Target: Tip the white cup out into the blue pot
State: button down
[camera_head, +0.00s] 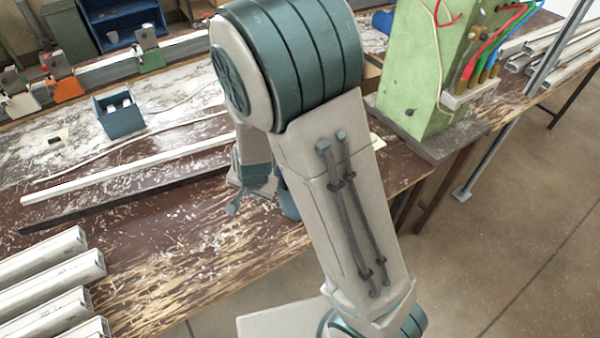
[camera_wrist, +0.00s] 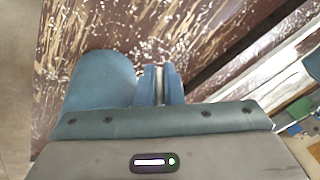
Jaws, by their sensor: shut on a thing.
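The blue pot (camera_wrist: 98,80) is a rounded blue shape just left of my fingers in the wrist view. In the head view a blue piece (camera_head: 288,203), seemingly the pot, shows near the bench edge, mostly hidden by my arm. My gripper (camera_wrist: 161,85) is shut, with a narrow pale strip between its fingers. This strip appears to be part of the white cup (camera_wrist: 160,84); the rest of the cup and its tilt cannot be made out. In the head view my gripper (camera_head: 238,200) is low over the bench, partly hidden by my arm.
A blue box with white items (camera_head: 120,122) stands on the worn brown bench (camera_head: 160,235). Pale profiles (camera_head: 50,285) lie at front left, longer bars across the middle. A green machine (camera_head: 425,60) stands at the right. Scratched bare bench lies left of my gripper.

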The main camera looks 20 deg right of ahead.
jog(key=f, duration=0.1)
jog(key=a+f+h, duration=0.1)
jog(key=shift+a+f, duration=0.1)
jog(key=shift+f, duration=0.2)
jog(key=shift+a+f+h, duration=0.1)
jog(key=shift+a+h, duration=0.05)
jog(key=shift+h, duration=0.35)
jog(key=shift+a+f+h, duration=0.2)
jog(key=shift+h, duration=0.2)
jog(key=shift+a, duration=0.15)
dwell(0.7)
